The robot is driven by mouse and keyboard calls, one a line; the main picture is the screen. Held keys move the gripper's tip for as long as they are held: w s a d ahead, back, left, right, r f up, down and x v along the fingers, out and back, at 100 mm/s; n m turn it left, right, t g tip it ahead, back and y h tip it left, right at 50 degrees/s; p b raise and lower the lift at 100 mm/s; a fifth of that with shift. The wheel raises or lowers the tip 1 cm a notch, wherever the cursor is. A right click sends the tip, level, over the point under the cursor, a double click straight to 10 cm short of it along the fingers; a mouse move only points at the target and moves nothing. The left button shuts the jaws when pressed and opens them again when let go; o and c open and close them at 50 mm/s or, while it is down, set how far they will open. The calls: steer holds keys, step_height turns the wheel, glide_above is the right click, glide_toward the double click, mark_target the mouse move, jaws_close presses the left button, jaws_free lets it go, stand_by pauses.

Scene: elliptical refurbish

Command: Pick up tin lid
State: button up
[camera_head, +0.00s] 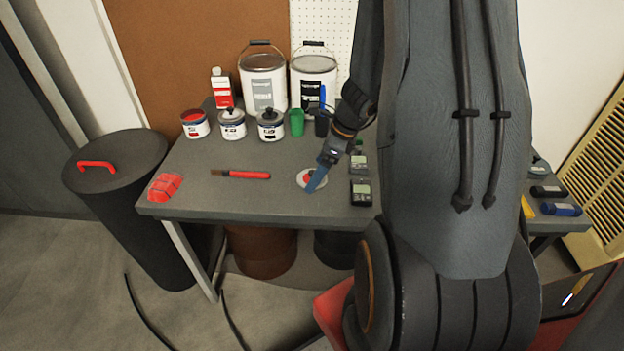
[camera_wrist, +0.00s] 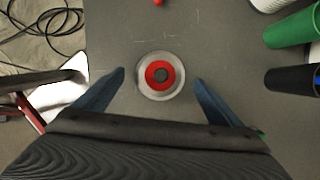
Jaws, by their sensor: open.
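The tin lid (camera_wrist: 145,81) is a round silvery disc with a red ring and a dark centre, lying flat on the grey table. In the head view the lid (camera_head: 303,180) shows near the table's front middle, partly covered by my gripper (camera_head: 312,184). In the wrist view my gripper (camera_wrist: 159,77) has its two blue fingers spread wide, one on each side of the lid. The fingers appear apart from the lid, and the gap between them is empty. I cannot tell how high the fingertips are above the table.
A paintbrush with a red handle (camera_head: 250,175) lies left of the lid. Handheld meters (camera_head: 361,192) lie close at the right. A green cup (camera_head: 296,122), a dark cup (camera_wrist: 290,79), small tins (camera_head: 271,126) and large paint buckets (camera_head: 263,80) stand behind.

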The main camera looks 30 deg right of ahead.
steer(key=shift+w+a+f, duration=0.15)
steer(key=shift+w+f, duration=0.05)
steer(key=shift+f, duration=0.4)
steer(key=c, duration=1.1)
